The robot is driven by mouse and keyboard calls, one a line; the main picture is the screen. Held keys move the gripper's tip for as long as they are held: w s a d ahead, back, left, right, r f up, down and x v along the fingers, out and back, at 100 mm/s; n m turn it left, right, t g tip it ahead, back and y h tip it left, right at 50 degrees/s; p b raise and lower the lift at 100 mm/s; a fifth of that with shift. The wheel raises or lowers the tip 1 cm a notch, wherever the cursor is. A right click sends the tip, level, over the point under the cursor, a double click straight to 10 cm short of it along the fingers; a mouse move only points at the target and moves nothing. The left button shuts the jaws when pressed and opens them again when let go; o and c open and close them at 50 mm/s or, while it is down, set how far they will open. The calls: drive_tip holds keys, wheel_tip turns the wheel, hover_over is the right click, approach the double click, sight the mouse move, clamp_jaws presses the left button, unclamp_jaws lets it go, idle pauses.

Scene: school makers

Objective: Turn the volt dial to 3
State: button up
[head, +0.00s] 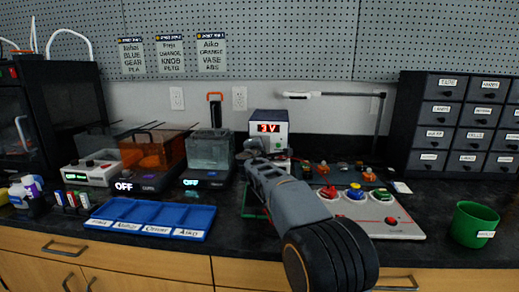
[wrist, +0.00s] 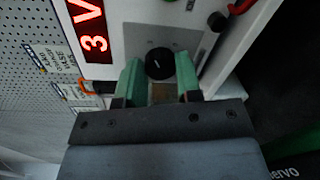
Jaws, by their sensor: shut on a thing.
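The volt dial is a black round knob (wrist: 159,63) on the front of a white power supply (head: 270,117), whose red display (wrist: 90,28) reads "3 V". In the wrist view my gripper (wrist: 159,70) has its two green fingertips on either side of the knob, closed on it. In the head view my arm reaches to the power supply and hides the knob and the lower part of its front.
A blue sorting tray (head: 150,218) lies left. A green cup (head: 473,223) stands at the right, below dark drawers (head: 460,124). A lamp (head: 330,95) stands behind.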

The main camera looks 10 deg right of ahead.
drive_tip(key=o, duration=0.9)
drive_tip(key=shift+o, duration=0.2)
drive_tip(key=shift+s, duration=0.1)
drive_tip(key=b+v, duration=0.1)
drive_tip(key=v, duration=1.2)
drive_tip(key=shift+s+a, duration=0.15)
drive_tip(key=shift+s, duration=0.15)
drive_tip(key=s+d+r+m+g+p, duration=0.65)
drive_tip(key=s+d+m+p, duration=0.35)
drive_tip(key=p, duration=0.6)
drive_tip(key=s+a+r+m+g+y+p, duration=0.1)
drive_tip(key=s+a+m+g+y+p, duration=0.2)
drive_tip(key=s+p, duration=0.5)
drive_tip(key=s+a+r+m+g+y+p, duration=0.1)
drive_tip(key=s+a+m+g+y+p, duration=0.1)
drive_tip(key=s+p, duration=0.7)
drive_tip(key=s+m+g+y, duration=0.1)
drive_tip(key=m, duration=0.1)
drive_tip(key=shift+a+r+m, duration=0.3)
drive_tip(key=shift+a+m, duration=0.05)
drive_tip(key=shift+m, duration=0.05)
